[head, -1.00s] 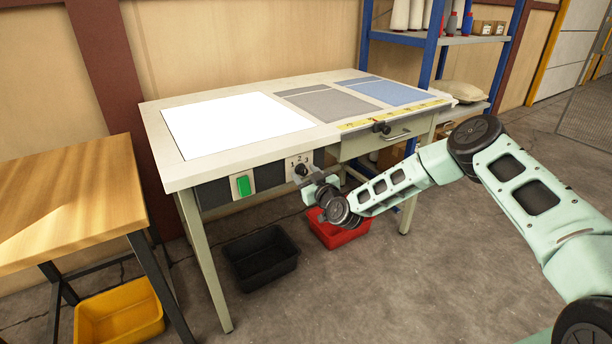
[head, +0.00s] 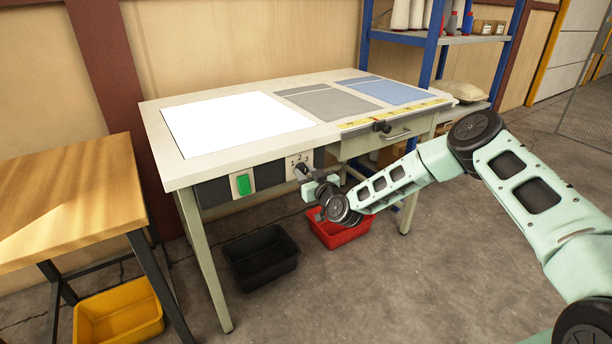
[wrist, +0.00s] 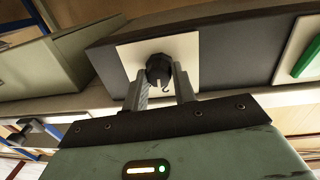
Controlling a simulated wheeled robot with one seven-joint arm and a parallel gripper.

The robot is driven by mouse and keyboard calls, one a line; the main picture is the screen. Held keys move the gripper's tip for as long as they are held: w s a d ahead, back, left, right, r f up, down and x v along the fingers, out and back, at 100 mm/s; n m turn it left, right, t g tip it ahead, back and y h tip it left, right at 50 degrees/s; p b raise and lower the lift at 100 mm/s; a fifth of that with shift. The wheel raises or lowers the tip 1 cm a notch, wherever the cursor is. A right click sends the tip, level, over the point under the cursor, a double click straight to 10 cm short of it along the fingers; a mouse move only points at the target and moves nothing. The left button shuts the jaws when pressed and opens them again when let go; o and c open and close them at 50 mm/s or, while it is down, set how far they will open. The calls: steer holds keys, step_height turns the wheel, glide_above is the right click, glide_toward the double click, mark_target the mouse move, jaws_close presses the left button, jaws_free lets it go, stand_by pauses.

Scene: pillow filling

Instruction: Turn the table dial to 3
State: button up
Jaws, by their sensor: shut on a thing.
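The black table dial (head: 302,168) is on a pale plate (head: 291,170) on the front of the work table. One digit shows between the fingers in that view, apparently a 2, seen upside down. I cannot tell which number the dial points to. In the head view my gripper (head: 307,176) reaches the dial from the front right.
A green button (head: 243,185) is left of the dial. A drawer (head: 385,141) with a handle is to the right. A black bin (head: 262,257) and a red bin (head: 338,232) stand on the floor below. A wooden table (head: 70,200) is at the left.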

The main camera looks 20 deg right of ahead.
steer(key=m+b, duration=0.2)
steer(key=m, duration=0.2)
steer(key=shift+d, duration=0.1)
steer(key=m+b, duration=0.1)
steer(key=m, duration=0.3)
steer(key=shift+g+b, duration=0.3)
stand_by(0.4)
steer(key=o, duration=1)
steer(key=v, duration=1.7)
steer(key=shift+s+d, duration=0.15)
steer(key=shift+d, duration=0.05)
